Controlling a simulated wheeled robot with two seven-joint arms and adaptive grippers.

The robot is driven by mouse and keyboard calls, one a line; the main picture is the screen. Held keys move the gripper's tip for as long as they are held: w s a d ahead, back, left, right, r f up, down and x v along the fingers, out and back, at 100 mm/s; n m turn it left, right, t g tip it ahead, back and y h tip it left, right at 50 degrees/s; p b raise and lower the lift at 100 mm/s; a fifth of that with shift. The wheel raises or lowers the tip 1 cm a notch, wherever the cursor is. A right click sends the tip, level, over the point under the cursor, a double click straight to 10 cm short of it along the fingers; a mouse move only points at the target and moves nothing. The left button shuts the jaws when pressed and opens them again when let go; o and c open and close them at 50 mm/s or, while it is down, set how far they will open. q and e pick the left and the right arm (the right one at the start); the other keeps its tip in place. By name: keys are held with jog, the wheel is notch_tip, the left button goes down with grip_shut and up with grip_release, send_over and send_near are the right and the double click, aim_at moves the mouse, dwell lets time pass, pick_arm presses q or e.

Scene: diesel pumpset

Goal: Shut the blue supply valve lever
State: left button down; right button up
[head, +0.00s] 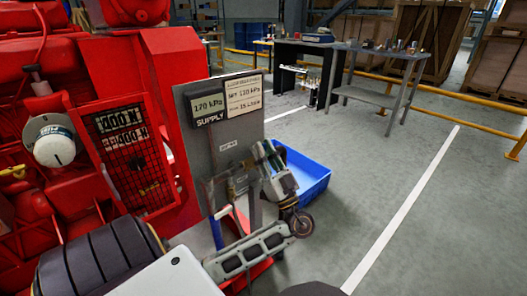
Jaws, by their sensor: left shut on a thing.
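A grey supply panel (203,150) stands beside the red pumpset. Its display (208,105) reads 170 kPa above the word SUPPLY. A paper card (243,95) beside it reads SET 110 kPa. My left gripper (238,184) is at the lower right of the panel, its fingers shut at the valve. The blue lever is hidden behind the fingers, so I cannot make out its angle. A blue upright piece (215,233) shows below the panel. My right gripper is not in view.
The red pumpset (150,75) with its mesh guard (130,150) fills the left side. A blue bin (310,175) sits on the floor behind my gripper. A workbench (375,98), a yellow rail (480,97) and wooden crates (425,40) stand behind. The floor at right is clear.

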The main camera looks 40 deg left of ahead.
pick_arm(q)
jog(key=c, duration=1.4)
grip_release()
jog(key=shift+o, duration=0.2)
jog(key=shift+f, duration=0.15)
jog(key=w+v, duration=0.1)
jog(key=v, duration=1.1)
jog(key=shift+s, duration=0.5)
